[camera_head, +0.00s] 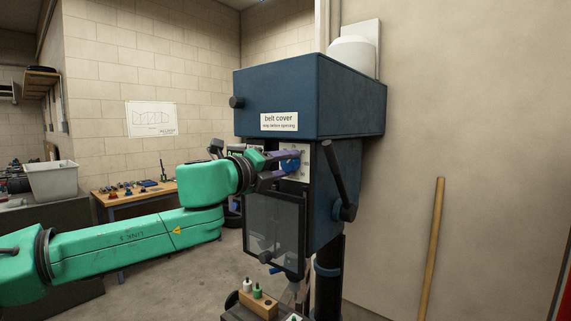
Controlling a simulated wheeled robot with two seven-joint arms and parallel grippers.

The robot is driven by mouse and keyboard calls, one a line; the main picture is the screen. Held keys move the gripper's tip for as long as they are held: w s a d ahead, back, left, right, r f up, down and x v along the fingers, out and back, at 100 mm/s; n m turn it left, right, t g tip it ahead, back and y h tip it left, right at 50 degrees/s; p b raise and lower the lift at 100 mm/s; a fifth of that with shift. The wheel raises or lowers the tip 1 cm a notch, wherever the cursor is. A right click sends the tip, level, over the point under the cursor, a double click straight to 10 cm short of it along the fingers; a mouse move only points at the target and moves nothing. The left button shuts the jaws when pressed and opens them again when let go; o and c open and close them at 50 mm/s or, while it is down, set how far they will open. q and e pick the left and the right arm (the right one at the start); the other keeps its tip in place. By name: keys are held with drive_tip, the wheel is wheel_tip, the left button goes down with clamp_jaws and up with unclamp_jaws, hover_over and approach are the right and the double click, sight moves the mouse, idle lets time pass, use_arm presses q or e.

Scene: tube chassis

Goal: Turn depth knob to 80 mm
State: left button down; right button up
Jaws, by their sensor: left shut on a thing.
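The depth knob (290,164) is a small blue knob on a pale dial plate (300,150) on the front of the drill press head. My left gripper (288,165) comes in from the left with its purple fingers around the knob, shut on it. The fingers cover part of the plate, and its markings are too small to read. My right gripper is not in view.
The dark blue belt cover (310,95) overhangs above. A black feed lever (340,180) sticks out right of the plate. A clear guard (274,228) hangs below. A workbench (135,193) stands behind left, and a wooden pole (432,245) leans at right.

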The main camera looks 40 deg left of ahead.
use_arm(q)
drive_tip(key=shift+f+m, duration=0.25)
drive_tip(key=shift+m, duration=0.15)
drive_tip(key=shift+c, duration=1.4)
unclamp_jaws()
drive_tip(key=shift+d, duration=0.1)
drive_tip(key=shift+r, duration=0.1)
